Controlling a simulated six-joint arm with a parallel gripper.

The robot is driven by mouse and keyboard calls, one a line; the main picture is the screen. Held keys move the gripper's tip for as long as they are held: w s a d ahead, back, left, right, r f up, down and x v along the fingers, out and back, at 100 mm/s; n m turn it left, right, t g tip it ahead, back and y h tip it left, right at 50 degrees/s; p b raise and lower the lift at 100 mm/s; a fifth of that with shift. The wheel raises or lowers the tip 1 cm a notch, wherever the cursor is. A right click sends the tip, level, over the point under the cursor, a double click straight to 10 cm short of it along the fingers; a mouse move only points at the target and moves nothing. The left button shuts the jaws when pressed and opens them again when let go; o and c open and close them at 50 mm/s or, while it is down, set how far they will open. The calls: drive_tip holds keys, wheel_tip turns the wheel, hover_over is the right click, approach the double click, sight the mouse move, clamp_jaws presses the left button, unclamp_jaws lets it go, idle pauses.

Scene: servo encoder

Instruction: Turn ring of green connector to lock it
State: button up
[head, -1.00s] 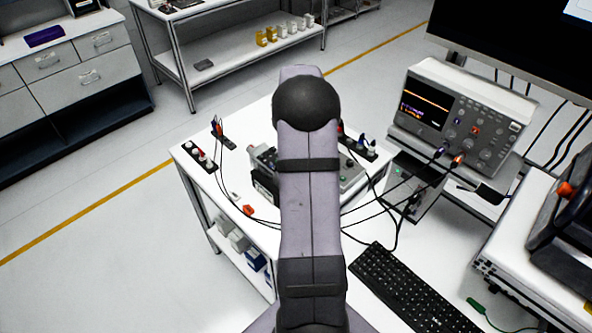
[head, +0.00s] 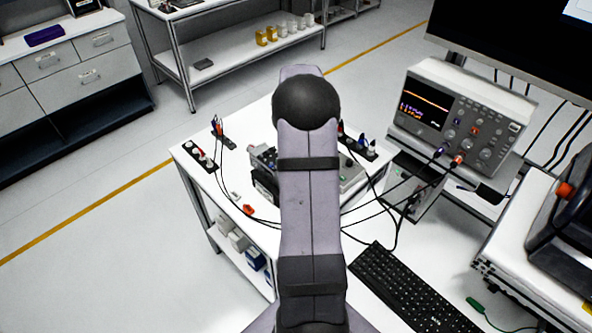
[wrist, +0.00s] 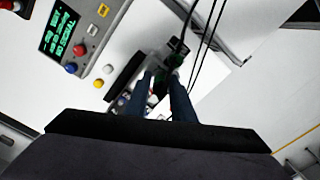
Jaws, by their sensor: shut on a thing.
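In the head view, my own arm hides the gripper and this connector.
A device with a green-text screen (wrist: 61,27) and coloured buttons lies at the upper left of the wrist view. In the head view, an oscilloscope (head: 464,116) and a keyboard (head: 408,291) stand to the right. Cables cross the white table around the arm.

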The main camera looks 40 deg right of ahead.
drive_tip(key=m+p, duration=0.1)
drive_tip(key=m, duration=0.5)
drive_tip(key=shift+r+m+p, duration=0.1)
drive_tip(key=shift+m+p, duration=0.2)
drive_tip(key=m+p, duration=0.1)
drive_tip(key=m, duration=0.4)
drive_tip(key=shift+m, duration=0.4)
drive_tip(key=o, duration=0.6)
drive_tip(key=shift+c, duration=0.2)
drive_tip(key=shift+r+p, duration=3.1)
drive_tip(key=shift+r, duration=1.35)
